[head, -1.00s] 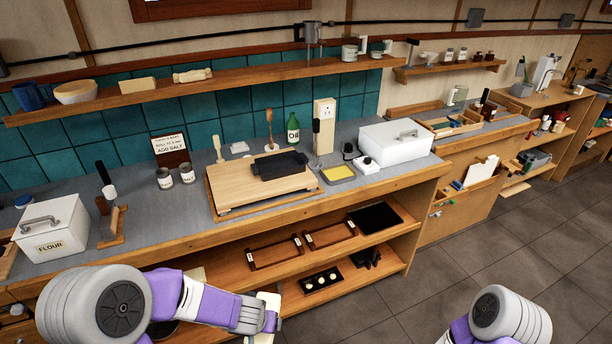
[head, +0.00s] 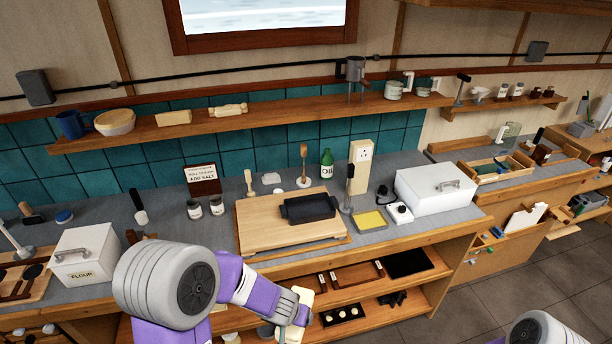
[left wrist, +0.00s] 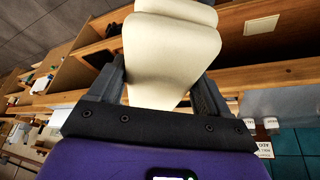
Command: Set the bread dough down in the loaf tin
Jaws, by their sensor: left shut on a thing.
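The pale cream bread dough (left wrist: 170,50) fills the upper middle of the left wrist view, between the two dark fingers of my left gripper (left wrist: 165,90). The gripper is shut on it. In the head view only a small part of the dough (head: 305,298) shows beside my left gripper (head: 295,318), low in front of the counter. The dark loaf tin (head: 308,208) sits on the wooden board (head: 262,222) on the counter, farther back than the gripper and above it in the picture. My right gripper is out of view; only part of that arm shows at the bottom right.
A flour box (head: 88,255) stands at the left of the counter. A yellow-topped tray (head: 370,221) and a white lidded box (head: 437,190) are right of the board. Two salt jars (head: 206,208) stand left of it. An open shelf (head: 400,295) lies below the counter.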

